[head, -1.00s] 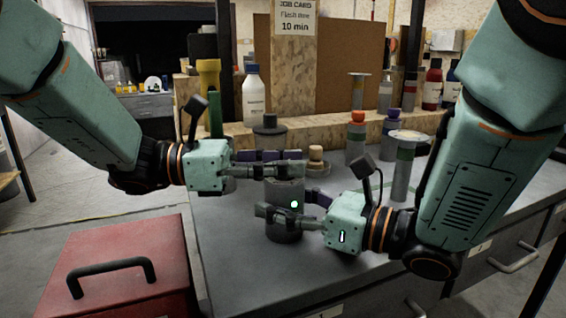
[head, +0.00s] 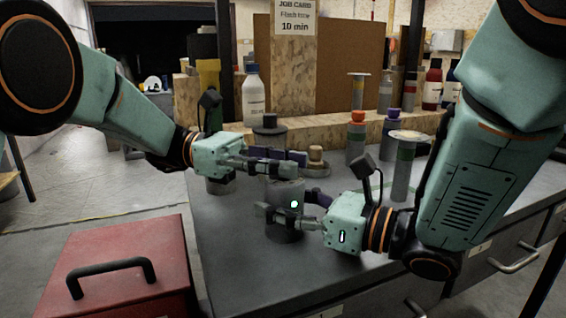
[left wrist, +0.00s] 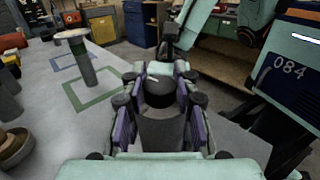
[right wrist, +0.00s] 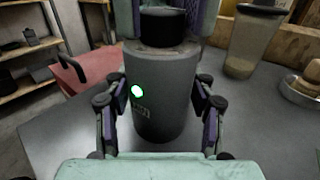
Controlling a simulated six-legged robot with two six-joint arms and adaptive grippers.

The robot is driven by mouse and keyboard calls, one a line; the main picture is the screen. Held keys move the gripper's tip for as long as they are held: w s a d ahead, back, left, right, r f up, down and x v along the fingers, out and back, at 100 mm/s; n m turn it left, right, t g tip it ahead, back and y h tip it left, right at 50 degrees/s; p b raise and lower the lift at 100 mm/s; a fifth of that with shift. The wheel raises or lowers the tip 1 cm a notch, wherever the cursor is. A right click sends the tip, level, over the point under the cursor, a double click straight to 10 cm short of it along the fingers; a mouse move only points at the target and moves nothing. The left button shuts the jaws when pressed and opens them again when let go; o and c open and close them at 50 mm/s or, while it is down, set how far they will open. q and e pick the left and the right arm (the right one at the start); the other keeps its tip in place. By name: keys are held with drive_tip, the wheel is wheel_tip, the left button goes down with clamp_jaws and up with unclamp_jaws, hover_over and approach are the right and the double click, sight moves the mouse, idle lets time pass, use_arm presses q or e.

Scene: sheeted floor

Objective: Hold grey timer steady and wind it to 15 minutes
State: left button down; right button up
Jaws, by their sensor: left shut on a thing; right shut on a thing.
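The grey timer (head: 286,190) is an upright cylinder on the workbench with a lit green spot on its side. My right gripper (head: 288,208) is shut around its body; the right wrist view shows the timer (right wrist: 160,85) between both fingers. My left gripper (head: 285,161) is shut at its top on the black knob (right wrist: 163,25). In the left wrist view the knob (left wrist: 159,90) sits between the fingers with a pale mark on top. The head view hides the knob behind the left fingers. No dial reading is legible.
A job card (head: 295,17) reads 10 min. A jar with a black lid (head: 269,128) and a small dish (head: 315,168) stand close behind the timer. Capped cylinders (head: 356,140) stand at right. A red box (head: 122,262) is at front left. The bench front is clear.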

use_arm(q)
drive_tip(key=c, duration=1)
unclamp_jaws()
drive_tip(key=shift+a, duration=0.1)
drive_tip(key=v, duration=1.1)
drive_tip(key=shift+w+a, duration=0.25)
drive_tip(key=shift+a, duration=0.1)
